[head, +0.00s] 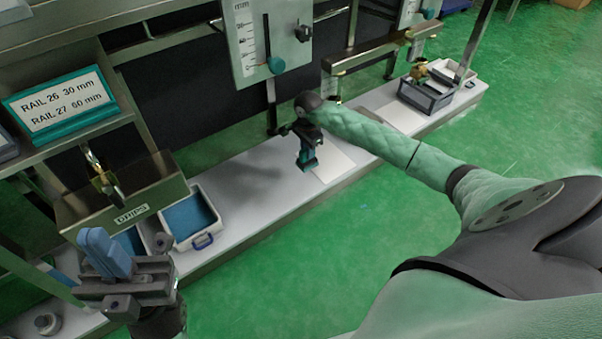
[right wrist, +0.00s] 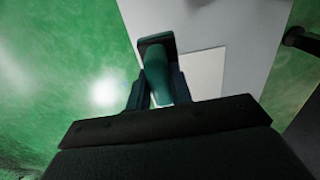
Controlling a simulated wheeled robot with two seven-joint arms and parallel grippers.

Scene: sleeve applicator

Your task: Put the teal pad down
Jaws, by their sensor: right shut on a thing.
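The teal pad (head: 309,163) is held at the tip of my right gripper (head: 307,151), out over the white bench in the head view. In the right wrist view the teal pad (right wrist: 158,78) is a rounded bar with a dark end, standing between the two dark fingers (right wrist: 158,95). The gripper is shut on it. A pale panel lies behind the pad; I cannot tell if they touch. My left gripper (head: 105,253) is at the lower left of the head view, with blue parts side by side; whether its jaws are open or shut is unclear.
The white bench (head: 255,190) runs diagonally, with a pale panel (head: 332,163) beside the pad. A blue-lined tray (head: 207,242) is at left, and a grey bin (head: 425,97) at the far end. A scale plate (head: 245,45) with a teal knob hangs above.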

